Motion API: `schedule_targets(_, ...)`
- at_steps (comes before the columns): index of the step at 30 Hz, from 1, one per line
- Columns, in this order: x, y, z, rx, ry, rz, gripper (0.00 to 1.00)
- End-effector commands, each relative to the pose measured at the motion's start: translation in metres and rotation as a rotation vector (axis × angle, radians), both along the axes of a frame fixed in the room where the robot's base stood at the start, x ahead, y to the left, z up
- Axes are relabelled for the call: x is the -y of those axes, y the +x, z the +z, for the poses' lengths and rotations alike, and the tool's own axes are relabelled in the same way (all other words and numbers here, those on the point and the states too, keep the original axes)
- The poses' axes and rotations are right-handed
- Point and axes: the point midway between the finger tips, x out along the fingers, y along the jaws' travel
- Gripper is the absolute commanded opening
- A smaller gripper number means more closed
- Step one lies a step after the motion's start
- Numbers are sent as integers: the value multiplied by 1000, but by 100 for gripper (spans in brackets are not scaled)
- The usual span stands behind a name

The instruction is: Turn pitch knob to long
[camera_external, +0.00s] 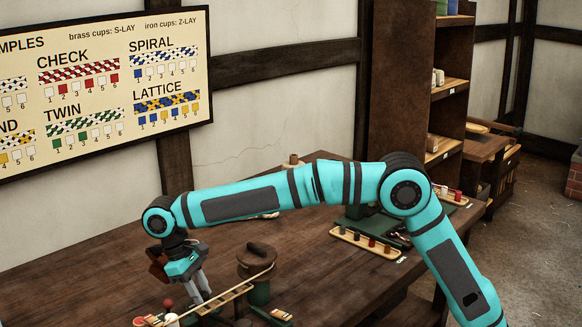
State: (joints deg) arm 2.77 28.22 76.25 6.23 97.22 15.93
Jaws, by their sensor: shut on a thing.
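My gripper (203,292) points down at the near left of the wooden bench, at the rope-laying machine. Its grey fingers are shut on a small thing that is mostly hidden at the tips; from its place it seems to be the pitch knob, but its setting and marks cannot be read. A slatted wooden rail (236,291) passes by the fingertips. A round dark brown wooden part with a bar on top (257,258) stands on a green post (259,292) just right of the gripper. A red ball (167,304) shows left of the fingers.
A sample board (105,85) hangs on the wall. Shelves (440,95) stand behind. The bench between the gripper and the spool tray is largely clear.

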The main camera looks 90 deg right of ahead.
Motion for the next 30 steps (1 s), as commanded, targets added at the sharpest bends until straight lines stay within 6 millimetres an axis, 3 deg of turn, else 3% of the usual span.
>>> schedule_targets(12, -1, 1, 1, 4, 0, 183, 8)
schedule_targets(27, -1, 1, 1, 5, -1, 203, 8)
schedule_targets(28, -1, 1, 1, 5, -1, 203, 32)
schedule_targets(30, -1, 1, 1, 4, 0, 203, 46)
